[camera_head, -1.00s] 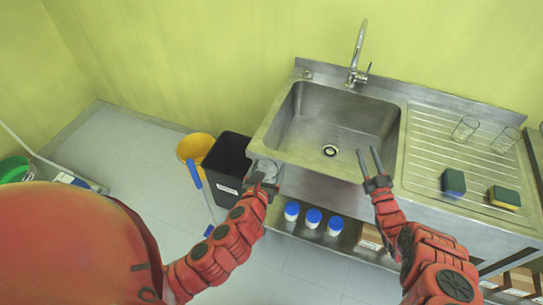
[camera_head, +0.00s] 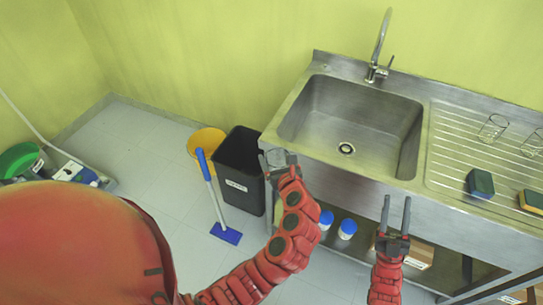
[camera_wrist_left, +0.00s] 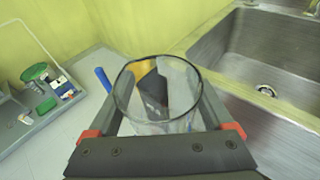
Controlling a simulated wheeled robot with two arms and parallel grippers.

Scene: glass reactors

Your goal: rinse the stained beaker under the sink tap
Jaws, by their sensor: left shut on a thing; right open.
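My left gripper (camera_head: 280,165) is shut on a clear glass beaker, held in front of the sink's left front corner. In the left wrist view the beaker (camera_wrist_left: 158,125) sits upright-looking between the fingers, its round rim facing the camera; I cannot make out a stain. The steel sink basin (camera_head: 352,105) is empty, with a round drain (camera_head: 346,148). The tap (camera_head: 380,50) stands behind the basin, its spout curved at the top; no water shows. My right gripper (camera_head: 396,215) is open and empty, in front of the sink's front edge.
Two clear glasses (camera_head: 492,128) lie on the ribbed drainboard, with two sponges (camera_head: 480,183) nearer. A black bin (camera_head: 240,168), yellow bucket (camera_head: 206,145) and blue-headed mop (camera_head: 226,234) stand left of the sink. Blue-capped bottles (camera_head: 347,229) sit on the lower shelf.

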